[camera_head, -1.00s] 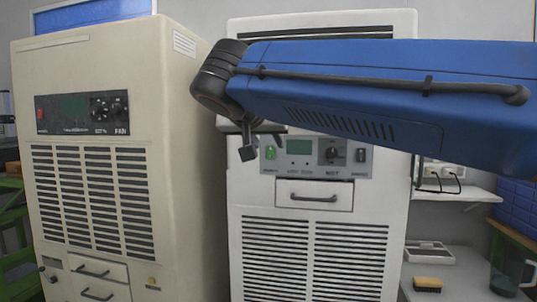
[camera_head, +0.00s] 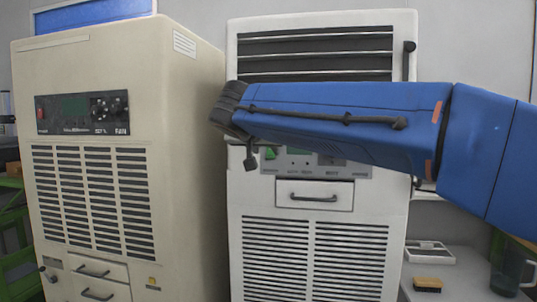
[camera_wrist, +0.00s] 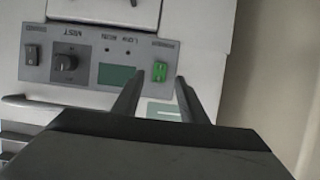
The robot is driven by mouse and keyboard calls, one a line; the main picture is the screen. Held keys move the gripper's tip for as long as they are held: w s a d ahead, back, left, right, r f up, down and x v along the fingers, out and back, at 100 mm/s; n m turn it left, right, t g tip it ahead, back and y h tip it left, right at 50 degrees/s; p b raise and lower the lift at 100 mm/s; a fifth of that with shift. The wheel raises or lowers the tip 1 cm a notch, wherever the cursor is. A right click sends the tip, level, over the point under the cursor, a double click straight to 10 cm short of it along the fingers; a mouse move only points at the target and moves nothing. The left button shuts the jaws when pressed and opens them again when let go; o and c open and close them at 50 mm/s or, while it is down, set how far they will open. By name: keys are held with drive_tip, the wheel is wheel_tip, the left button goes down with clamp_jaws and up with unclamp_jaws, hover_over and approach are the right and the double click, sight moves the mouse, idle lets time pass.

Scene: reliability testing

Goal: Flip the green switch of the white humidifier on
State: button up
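The white humidifier (camera_head: 384,215) stands in the middle of the head view, with its control panel (camera_head: 362,170) partly hidden behind my arm. Its green switch (camera_head: 270,153) shows just under the end of my arm. In the wrist view the panel appears turned over, with the green switch (camera_wrist: 160,72) at its right end. My gripper (camera_wrist: 161,77) is open and empty. Its two fingertips appear on either side of the green switch; I cannot tell whether they touch it. In the head view one dark fingertip hangs left of the switch.
A cream machine (camera_head: 185,150) with a similar panel and a red switch (camera_head: 40,113) stands to the left. A drawer (camera_head: 340,203) sits below the white panel. A brush (camera_head: 428,284) and a glass mug (camera_head: 510,268) are on the right-hand surface.

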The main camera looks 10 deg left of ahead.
sight(271, 156)
drive_tip(key=shift+x, duration=2.75)
clamp_jaws()
drive_tip(key=shift+f+t, duration=0.25)
drive_tip(key=shift+t, duration=0.45)
drive_tip(key=shift+f+t, duration=0.2)
drive_tip(key=shift+t, duration=0.5)
